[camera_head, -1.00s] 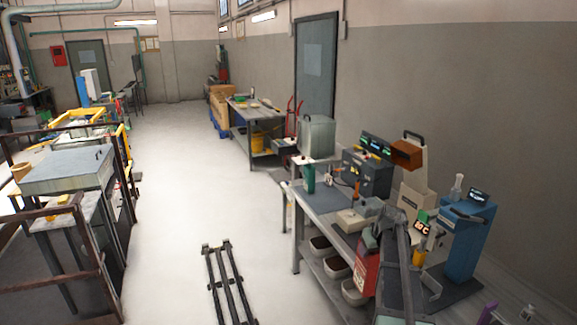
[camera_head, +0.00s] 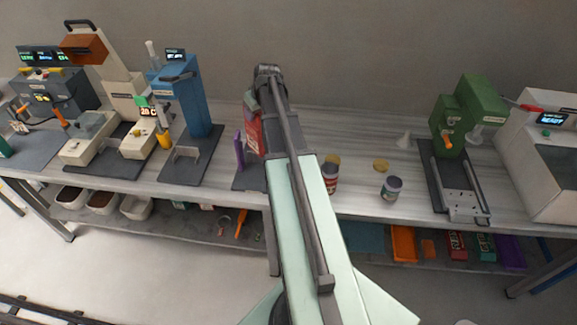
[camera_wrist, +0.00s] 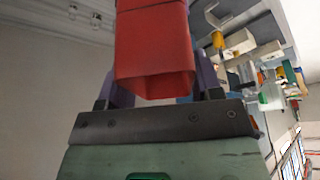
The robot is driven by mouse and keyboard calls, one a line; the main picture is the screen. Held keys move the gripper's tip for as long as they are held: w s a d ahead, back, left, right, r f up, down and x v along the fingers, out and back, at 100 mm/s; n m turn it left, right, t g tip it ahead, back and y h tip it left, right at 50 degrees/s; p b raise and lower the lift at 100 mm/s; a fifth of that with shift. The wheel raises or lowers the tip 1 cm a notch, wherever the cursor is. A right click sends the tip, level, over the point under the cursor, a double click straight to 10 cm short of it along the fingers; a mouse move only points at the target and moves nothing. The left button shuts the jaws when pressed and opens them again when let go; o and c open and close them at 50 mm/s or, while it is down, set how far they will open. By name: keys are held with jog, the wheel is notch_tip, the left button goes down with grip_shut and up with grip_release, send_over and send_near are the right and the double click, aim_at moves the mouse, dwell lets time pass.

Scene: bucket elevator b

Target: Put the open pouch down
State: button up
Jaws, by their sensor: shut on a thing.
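The red pouch (camera_wrist: 154,45) fills the upper middle of the wrist view, with the rim of its open end toward the camera. My gripper (camera_wrist: 160,88) is shut on it, a purplish finger on each side. In the head view the pouch (camera_head: 253,132) shows as a red strip with a pale label, just left of my arm, over the back of the bench. My arm hides most of it and the gripper there. I cannot tell whether the pouch touches the bench.
A bare strip of bench lies between the cans and the press.

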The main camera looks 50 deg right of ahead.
jog(key=w, duration=0.1)
jog(key=w+r+n, duration=0.1)
jog(key=w+d+n+y+p, duration=0.1)
jog(key=shift+w+r, duration=0.2)
jog(key=shift+r, duration=0.05)
notch_tip(320, 180, down, 20)
jog(key=w+d+n+g+y+b, duration=0.1)
jog(key=n+b, duration=0.5)
jog(key=b, duration=1.4)
jog(key=shift+w+d+f+n+y, duration=0.15)
jog(key=shift+w+d+n+y, duration=0.25)
jog(key=shift+w+d+y, duration=0.35)
jog(key=o, duration=0.7)
jog(key=shift+w, duration=0.1)
jog(key=shift+o, duration=0.2)
jog(key=p+v, duration=1.1)
jog(key=v, duration=0.1)
